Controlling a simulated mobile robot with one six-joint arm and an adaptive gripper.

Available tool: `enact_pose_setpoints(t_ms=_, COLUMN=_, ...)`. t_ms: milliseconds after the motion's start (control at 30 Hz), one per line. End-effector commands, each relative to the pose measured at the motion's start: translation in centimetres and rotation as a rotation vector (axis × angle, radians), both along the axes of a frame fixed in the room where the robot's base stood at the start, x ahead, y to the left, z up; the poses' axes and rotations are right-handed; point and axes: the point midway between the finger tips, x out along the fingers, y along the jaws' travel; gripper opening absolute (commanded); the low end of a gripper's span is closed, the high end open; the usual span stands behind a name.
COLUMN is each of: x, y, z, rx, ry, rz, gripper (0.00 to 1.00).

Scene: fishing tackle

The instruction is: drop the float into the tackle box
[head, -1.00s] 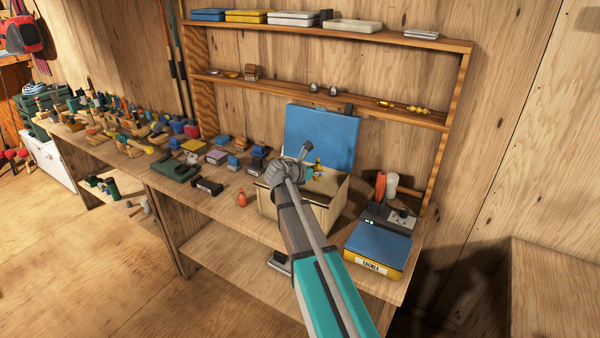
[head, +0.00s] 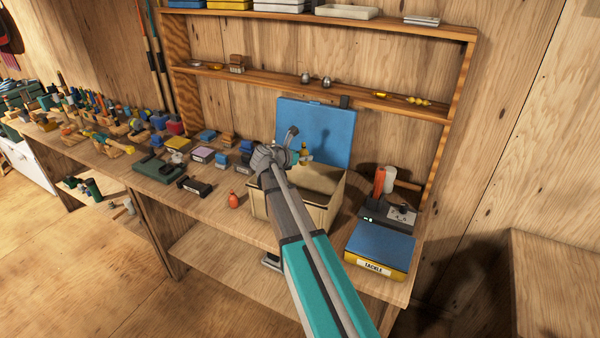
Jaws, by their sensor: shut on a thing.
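My gripper (head: 296,148) is above the open cream box (head: 292,215), whose blue lid (head: 318,128) stands raised at the back. It is shut on a small yellowish thing (head: 305,154), which seems to be the float; the fingers and their shadows partly hide it. The held thing appears over the box opening, apart from its floor. My arm hides part of the box's front and left inside. A yellow box with a blue top (head: 378,250), labelled TACKLE, sits closed at the bench's right end.
A small orange-red thing (head: 234,200) stands on the bench left of the cream box. Several small boxes and tackle items crowd the bench further left. A grey device (head: 390,214) with an orange cylinder (head: 379,181) is at right. Shelves (head: 320,85) run behind the raised lid.

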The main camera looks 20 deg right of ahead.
Motion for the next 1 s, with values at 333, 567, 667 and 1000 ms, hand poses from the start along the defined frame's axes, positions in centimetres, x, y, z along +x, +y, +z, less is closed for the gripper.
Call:
enact_pose_setpoints(t_ms=333, x=0.2, y=0.6, z=-0.7, rx=0.0, ry=0.0, rz=0.009, gripper=0.0)
enact_pose_setpoints(t_ms=567, x=0.2, y=0.7, z=-2.3, rx=0.0, ry=0.0, rz=0.01, gripper=0.0)
enact_pose_setpoints(t_ms=667, x=0.2, y=0.7, z=-3.1, rx=0.0, ry=0.0, rz=0.01, gripper=0.0)
enact_pose_setpoints(t_ms=1000, x=0.3, y=0.7, z=-5.5, rx=0.0, ry=0.0, rz=0.01, gripper=0.0)
